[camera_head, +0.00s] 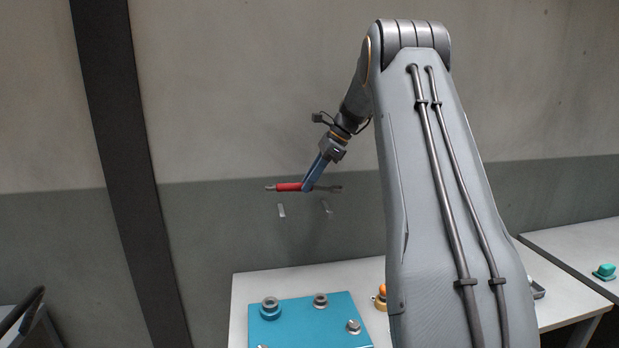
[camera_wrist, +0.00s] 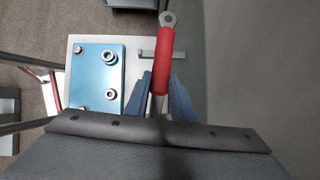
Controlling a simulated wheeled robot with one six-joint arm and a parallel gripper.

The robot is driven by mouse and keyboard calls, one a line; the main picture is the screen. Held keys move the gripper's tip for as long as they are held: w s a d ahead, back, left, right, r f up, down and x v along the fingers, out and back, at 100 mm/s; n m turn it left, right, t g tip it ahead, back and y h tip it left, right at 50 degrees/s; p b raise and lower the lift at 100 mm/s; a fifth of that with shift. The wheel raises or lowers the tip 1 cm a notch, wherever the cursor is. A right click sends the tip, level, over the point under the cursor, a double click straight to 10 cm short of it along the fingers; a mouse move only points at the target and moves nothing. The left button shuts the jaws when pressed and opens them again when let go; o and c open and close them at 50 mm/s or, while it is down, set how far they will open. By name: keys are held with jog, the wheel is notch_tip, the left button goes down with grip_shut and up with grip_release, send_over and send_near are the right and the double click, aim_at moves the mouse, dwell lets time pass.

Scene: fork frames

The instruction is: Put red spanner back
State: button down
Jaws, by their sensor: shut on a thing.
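The red spanner (camera_head: 288,187) has a red handle and grey metal ends. It is held roughly level in front of the wall, above the table. My gripper (camera_head: 307,186) is shut on it, with its blue fingers around the middle of the spanner. In the wrist view the red handle (camera_wrist: 163,62) and its ring end stick out beyond the fingers, while the other end is hidden behind the wrist. Two small light hooks (camera_head: 281,211) and (camera_head: 327,207) are on the wall just below the spanner. The spanner appears apart from both hooks.
A blue plate (camera_head: 290,335) with several metal fittings lies on the white table (camera_head: 243,290) below. An orange-topped item (camera_head: 381,297) stands beside the plate, partly behind my arm. A second table (camera_head: 575,243) at the right carries a teal object (camera_head: 605,271).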

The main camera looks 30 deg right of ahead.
aim_at(318, 186)
jog(key=shift+f+b, duration=0.55)
jog(key=shift+f, duration=2.4)
jog(key=c, duration=1.4)
grip_release()
jog(key=shift+f, duration=0.1)
jog(key=shift+c, duration=0.2)
jog(key=shift+b+v, duration=1.45)
jog(key=shift+v, duration=2.45)
